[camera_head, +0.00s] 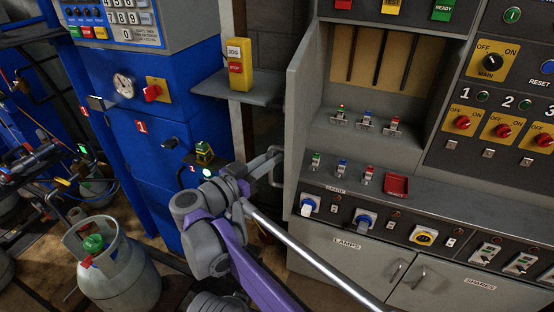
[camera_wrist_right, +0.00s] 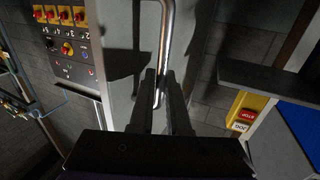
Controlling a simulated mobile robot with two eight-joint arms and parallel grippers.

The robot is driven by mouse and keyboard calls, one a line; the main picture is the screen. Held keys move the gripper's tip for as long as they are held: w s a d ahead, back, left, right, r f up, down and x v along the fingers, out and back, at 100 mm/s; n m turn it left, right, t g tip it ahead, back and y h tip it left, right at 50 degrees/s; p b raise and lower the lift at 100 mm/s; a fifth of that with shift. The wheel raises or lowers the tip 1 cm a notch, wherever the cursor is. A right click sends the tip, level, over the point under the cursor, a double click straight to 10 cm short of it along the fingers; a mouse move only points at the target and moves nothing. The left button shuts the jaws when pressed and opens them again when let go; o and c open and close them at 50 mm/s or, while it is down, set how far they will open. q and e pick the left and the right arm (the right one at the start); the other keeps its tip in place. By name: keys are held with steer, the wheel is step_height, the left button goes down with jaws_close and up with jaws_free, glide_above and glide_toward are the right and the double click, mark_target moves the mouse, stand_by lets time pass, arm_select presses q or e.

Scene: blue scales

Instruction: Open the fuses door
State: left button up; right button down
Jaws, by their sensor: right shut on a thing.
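The fuses door looks like the grey upright panel (camera_head: 304,110) at the left of the grey cabinet. It stands out from the cabinet front at an angle, and the recess (camera_head: 368,60) beside it is exposed. A metal bar handle (camera_head: 272,158) is on the door's outer face. In the right wrist view the handle (camera_wrist_right: 167,40) runs down between my fingers, with the grey door face (camera_wrist_right: 120,50) behind it. My right gripper (camera_head: 259,172) is shut on the handle; its fingers (camera_wrist_right: 160,92) also show in the wrist view. My left gripper is not in view.
A small shelf (camera_head: 258,94) with a yellow jog/stop box (camera_head: 238,62) is close left of the door. A blue cabinet (camera_head: 135,165) and a gas cylinder (camera_head: 118,268) stand further left. The cabinet's switch ledge (camera_head: 440,205) projects at the right.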

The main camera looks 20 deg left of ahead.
steer(key=shift+w+r, duration=0.1)
steer(key=c, duration=0.9)
jaws_free()
steer(key=shift+w, duration=0.1)
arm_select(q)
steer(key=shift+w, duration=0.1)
